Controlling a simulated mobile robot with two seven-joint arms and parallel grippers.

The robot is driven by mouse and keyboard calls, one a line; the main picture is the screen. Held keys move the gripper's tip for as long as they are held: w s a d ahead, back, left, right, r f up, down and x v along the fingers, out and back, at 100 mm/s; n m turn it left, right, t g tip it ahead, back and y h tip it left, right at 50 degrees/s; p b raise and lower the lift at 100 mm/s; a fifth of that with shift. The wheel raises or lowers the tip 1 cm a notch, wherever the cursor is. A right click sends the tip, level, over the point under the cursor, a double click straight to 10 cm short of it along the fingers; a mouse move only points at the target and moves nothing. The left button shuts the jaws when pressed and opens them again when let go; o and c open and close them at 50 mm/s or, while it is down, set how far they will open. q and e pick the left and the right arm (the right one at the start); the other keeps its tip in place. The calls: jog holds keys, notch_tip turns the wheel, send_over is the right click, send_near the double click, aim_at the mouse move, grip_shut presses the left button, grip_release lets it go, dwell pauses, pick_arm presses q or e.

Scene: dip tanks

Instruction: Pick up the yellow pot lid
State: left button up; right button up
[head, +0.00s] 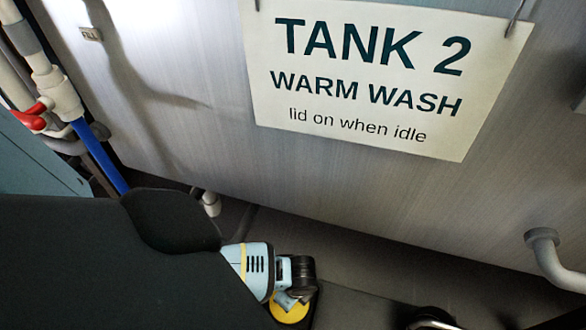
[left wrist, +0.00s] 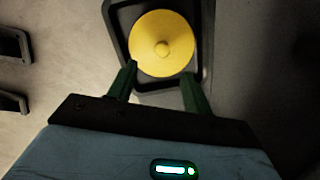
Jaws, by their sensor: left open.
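The yellow pot lid (left wrist: 165,30) is round with a small knob in its middle. In the left wrist view it lies over a dark, square-rimmed tray (left wrist: 112,18). Part of the lid also shows in the head view (head: 290,310), partly hidden behind my left gripper (head: 297,294). My left gripper (left wrist: 160,70) is open, its two dark green fingers apart and pointing at the lid's near edge, one toward each side. The knob is beyond the fingertips. I cannot tell whether the fingers touch the lid. My right gripper is not in view.
A grey tank wall with a "TANK 2" sign (head: 360,75) rises behind. Pipes with a red valve handle (head: 30,118) stand at the left, and a grey pipe (head: 545,250) at the right. Two dark items (left wrist: 14,104) lie left of the tray.

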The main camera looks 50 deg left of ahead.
aim_at(298, 311)
pick_arm(q)
jog(key=shift+s+a+f+b, duration=0.15)
jog(key=shift+f+b, duration=0.35)
jog(key=shift+f, duration=0.8)
jog(key=shift+f+b, duration=0.15)
jog(key=shift+b, duration=0.2)
jog(key=shift+a+f, duration=0.1)
jog(key=shift+f, duration=0.2)
jog(key=f+b, duration=0.1)
jog(key=f, duration=0.1)
jog(key=a+f+b, duration=0.1)
jog(key=f+b, duration=0.1)
jog(key=shift+w+f, duration=0.15)
jog(key=shift+w, duration=0.05)
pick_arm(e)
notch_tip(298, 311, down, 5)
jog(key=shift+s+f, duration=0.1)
